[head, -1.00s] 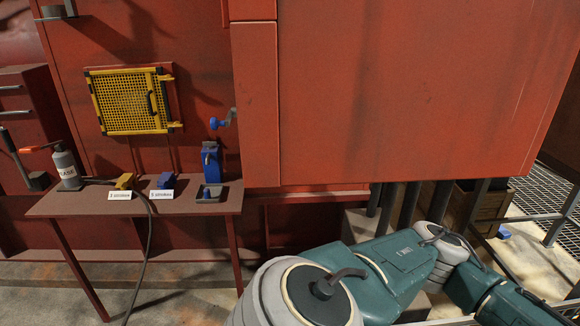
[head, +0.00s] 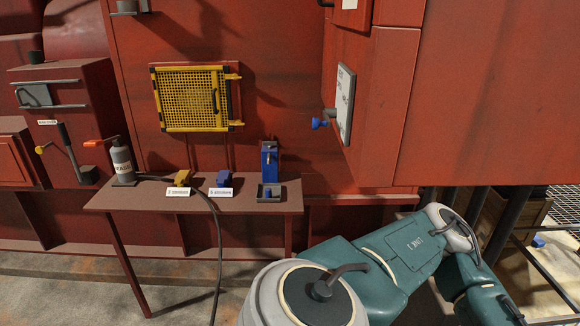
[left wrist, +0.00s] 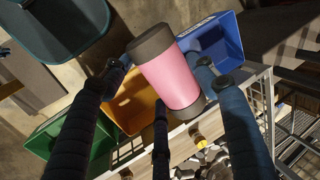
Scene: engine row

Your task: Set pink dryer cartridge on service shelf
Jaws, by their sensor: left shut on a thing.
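The pink dryer cartridge (left wrist: 168,80), a pink cylinder with dark end caps, shows in the left wrist view. My left gripper (left wrist: 162,76) is shut on it, with dark fingers along both sides and one below. In the head view, a reddish-brown shelf on legs (head: 240,203) stands against the red wall; I cannot tell if it is the service shelf. Neither gripper nor the cartridge shows in the head view. One of my arms reaches to the lower right there.
A hose hangs in front. Blue (left wrist: 215,38), orange (left wrist: 135,105) and green (left wrist: 62,132) bins lie behind the cartridge.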

